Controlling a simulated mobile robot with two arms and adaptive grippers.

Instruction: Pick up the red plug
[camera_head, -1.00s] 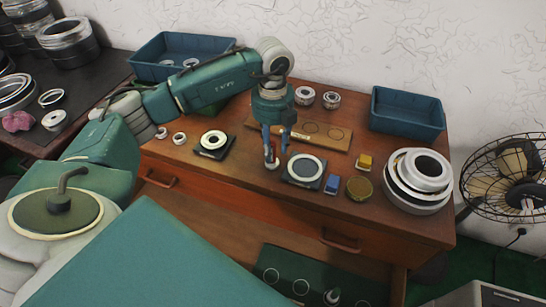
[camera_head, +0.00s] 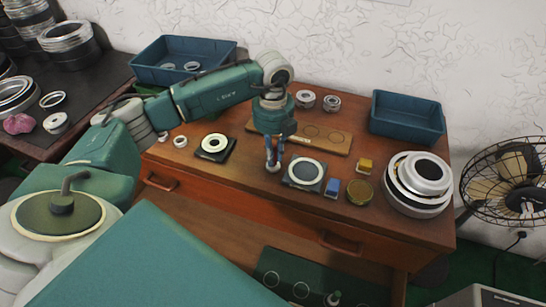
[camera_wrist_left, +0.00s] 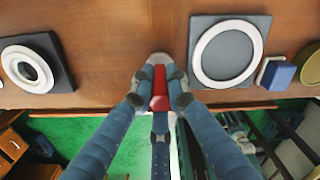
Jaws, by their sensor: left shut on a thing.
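The red plug (camera_wrist_left: 159,90) is between the fingers of my left gripper (camera_wrist_left: 160,92) in the left wrist view, and the fingers close on it from both sides. A pale round base shows just beyond the plug; I cannot tell whether the plug still touches it. In the head view my left gripper (camera_head: 273,160) points down over the front part of the wooden table, between two dark square pads, and its fingers mostly hide the plug. My right gripper is not in view.
A square pad with a white ring (camera_head: 304,172) lies close to the right of the gripper. A blue block (camera_head: 333,188), a yellow block (camera_head: 365,164) and a brass disc (camera_head: 359,190) lie further right. Stacked white rings (camera_head: 420,180) stand at the right end. Blue bins (camera_head: 407,115) stand behind.

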